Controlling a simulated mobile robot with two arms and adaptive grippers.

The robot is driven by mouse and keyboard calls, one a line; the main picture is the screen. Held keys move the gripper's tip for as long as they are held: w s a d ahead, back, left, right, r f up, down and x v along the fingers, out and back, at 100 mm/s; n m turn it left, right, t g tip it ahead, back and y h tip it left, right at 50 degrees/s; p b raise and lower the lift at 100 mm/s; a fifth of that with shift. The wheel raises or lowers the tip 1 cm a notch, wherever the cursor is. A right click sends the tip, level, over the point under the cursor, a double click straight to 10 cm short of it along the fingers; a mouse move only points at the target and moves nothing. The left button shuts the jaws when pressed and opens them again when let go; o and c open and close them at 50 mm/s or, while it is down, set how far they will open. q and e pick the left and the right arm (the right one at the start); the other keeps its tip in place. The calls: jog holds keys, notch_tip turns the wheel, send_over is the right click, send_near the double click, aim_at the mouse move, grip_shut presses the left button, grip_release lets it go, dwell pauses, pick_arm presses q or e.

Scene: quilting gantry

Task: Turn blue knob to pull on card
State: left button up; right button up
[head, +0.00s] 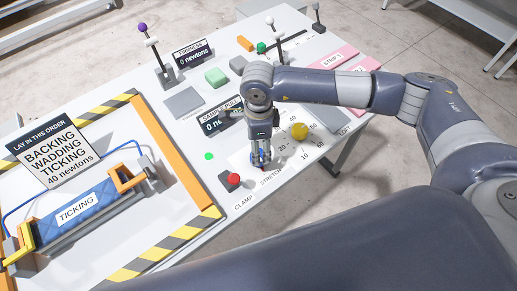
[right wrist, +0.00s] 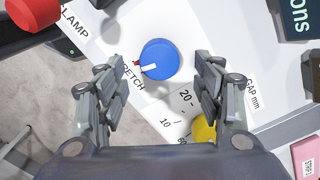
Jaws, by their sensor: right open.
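The blue knob (right wrist: 158,60) is round with a white pointer bar, beside the "STRETCH" label on a white panel in the right wrist view. A small red mark sits by the pointer's end. My right gripper (right wrist: 161,90) is open, its fingers apart on the left and right of the picture with the knob between and beyond them. I cannot see contact. In the head view my right gripper (head: 261,160) points down over the panel and mostly hides the knob. A "SAMPLE PULL" display (head: 221,114) reads 0, partly covered by my arm. My left gripper is not in view.
A yellow knob (head: 299,131) stands right of the gripper, and also shows in the right wrist view (right wrist: 204,128). A red button (head: 233,179) by "CLAMP" is to the left. A striped frame (head: 190,179) with a blue "TICKING" roll (head: 88,213) fills the left side.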

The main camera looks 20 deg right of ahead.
jog(key=shift+f+p, duration=0.45)
jog(key=shift+f, duration=1.7)
jog(key=c, duration=1)
